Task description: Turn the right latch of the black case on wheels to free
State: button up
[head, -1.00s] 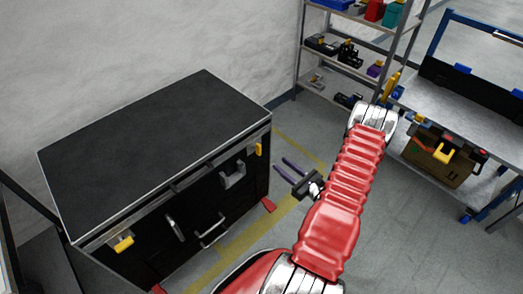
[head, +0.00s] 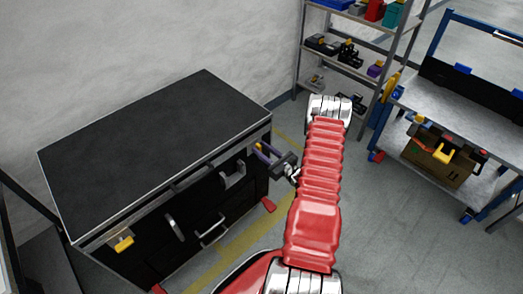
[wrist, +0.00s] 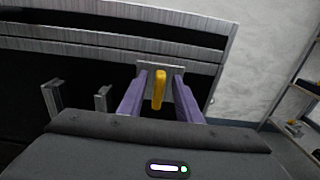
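The black case (head: 150,140) stands against the wall at the left of the head view. Its right latch shows in the wrist view as a yellow handle (wrist: 159,90) on a grey plate, pointing up and down. My gripper (head: 262,150) is at the case's right front corner in the head view. In the wrist view its two purple fingers (wrist: 158,97) are open, one on each side of the yellow handle, with gaps between. In the head view the fingers partly hide this latch. The left latch (head: 122,243) is yellow, at the case's front left.
Grey handles (head: 213,230) stick out from the case's front. Red feet (head: 268,205) show at floor level. A shelf rack (head: 340,65) and a blue-framed workbench (head: 455,110) stand to the right. Floor between the case and bench is open.

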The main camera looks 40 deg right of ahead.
jog(key=shift+w, duration=0.1)
jog(key=shift+c, duration=0.4)
grip_shut()
jog(key=shift+a, duration=0.15)
